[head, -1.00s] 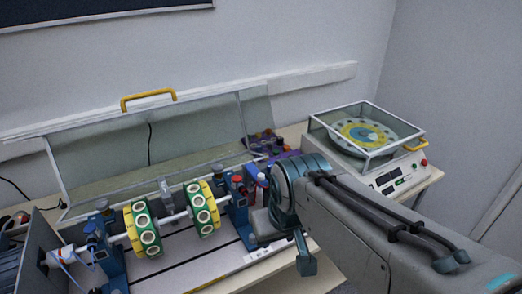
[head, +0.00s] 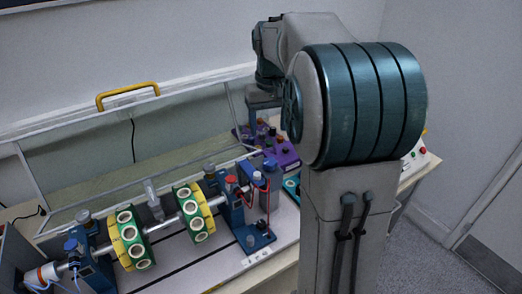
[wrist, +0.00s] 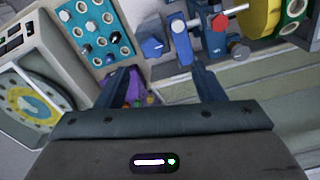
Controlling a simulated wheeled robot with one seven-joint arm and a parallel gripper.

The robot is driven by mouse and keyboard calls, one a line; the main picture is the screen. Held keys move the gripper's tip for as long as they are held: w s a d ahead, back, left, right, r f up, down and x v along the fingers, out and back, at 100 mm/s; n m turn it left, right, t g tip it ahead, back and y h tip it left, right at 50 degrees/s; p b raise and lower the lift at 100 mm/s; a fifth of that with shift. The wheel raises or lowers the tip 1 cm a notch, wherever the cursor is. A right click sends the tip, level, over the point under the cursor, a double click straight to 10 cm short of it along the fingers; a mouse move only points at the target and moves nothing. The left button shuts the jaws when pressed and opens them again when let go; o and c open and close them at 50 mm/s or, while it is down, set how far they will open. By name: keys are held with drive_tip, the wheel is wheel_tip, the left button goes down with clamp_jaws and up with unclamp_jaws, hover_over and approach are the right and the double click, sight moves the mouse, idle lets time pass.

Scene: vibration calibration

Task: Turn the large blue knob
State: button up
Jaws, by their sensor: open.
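The large blue knob (wrist: 152,47) is a faceted blue cap on a grey housing. In the wrist view it lies just beyond and between my fingertips, with no contact visible. In the head view a blue knob (head: 269,164), seemingly the same one, tops the grey box at the right end of the rotor rig. My gripper (wrist: 166,72) is open and empty, its two dark fingers spread. In the head view part of my gripper (head: 262,98) shows above and behind the knob; my arm hides the rest.
A purple box (head: 285,150) with small knobs stands behind the rig. A teal panel with holes (wrist: 85,62) and a turntable unit (wrist: 20,65) lie to the left in the wrist view.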

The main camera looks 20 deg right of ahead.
sight(270, 161)
drive_tip(key=w+f, duration=0.1)
drive_tip(key=f, duration=0.3)
drive_tip(key=d+f+p, duration=0.1)
drive_tip(key=f, duration=0.4)
drive_tip(key=w+f, duration=0.1)
drive_tip(key=f, duration=0.4)
drive_tip(key=shift+w+d+f, duration=0.2)
drive_tip(key=shift+w+d, duration=0.15)
drive_tip(key=c, duration=1)
